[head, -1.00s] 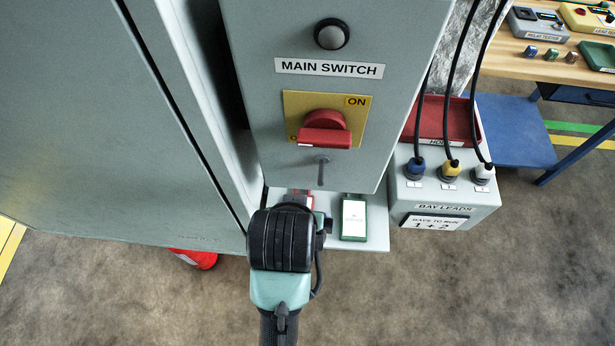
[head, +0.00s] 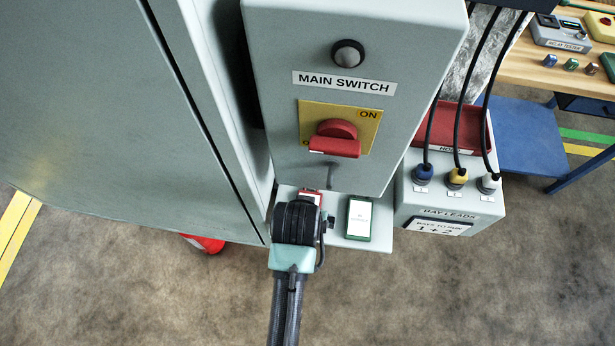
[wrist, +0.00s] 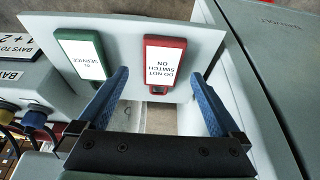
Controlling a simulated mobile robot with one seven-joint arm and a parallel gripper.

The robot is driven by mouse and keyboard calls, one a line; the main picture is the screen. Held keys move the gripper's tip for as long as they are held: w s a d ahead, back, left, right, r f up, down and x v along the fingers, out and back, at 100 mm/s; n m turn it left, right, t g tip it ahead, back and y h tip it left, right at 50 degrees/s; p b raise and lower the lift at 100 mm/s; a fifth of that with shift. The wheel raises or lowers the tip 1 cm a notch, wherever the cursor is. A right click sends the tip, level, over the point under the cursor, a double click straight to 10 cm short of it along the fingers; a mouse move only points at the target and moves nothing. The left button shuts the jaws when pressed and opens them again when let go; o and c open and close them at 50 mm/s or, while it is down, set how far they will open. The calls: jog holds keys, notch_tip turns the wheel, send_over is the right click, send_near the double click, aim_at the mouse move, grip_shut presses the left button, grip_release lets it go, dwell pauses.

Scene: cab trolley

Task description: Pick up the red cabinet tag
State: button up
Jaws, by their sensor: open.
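The red cabinet tag (wrist: 165,62) lies on a grey shelf (wrist: 125,28) in the wrist view. It has a white label reading "DO NOT SWITCH ON" and a hole at its near end. In the head view only a part of the red tag (head: 312,196) shows behind my wrist. My gripper (wrist: 158,88) is open, with its blue fingers on either side of the tag's near end in the picture and nothing held. I cannot tell the height between fingertips and tag. In the head view my wrist hides the fingers.
A green "IN SERVICE" tag (head: 358,218) lies beside the red one. The main switch box (head: 350,110) with its red handle (head: 335,138) rises above the shelf. The bay leads box (head: 450,205) with cables stands right. A large grey cabinet (head: 110,120) is left.

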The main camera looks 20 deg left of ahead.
jog(key=shift+p+x, duration=0.3)
jog(key=shift+x, duration=1.75)
jog(key=shift+a, duration=0.2)
jog(key=shift+c, duration=0.3)
jog(key=c, duration=1.2)
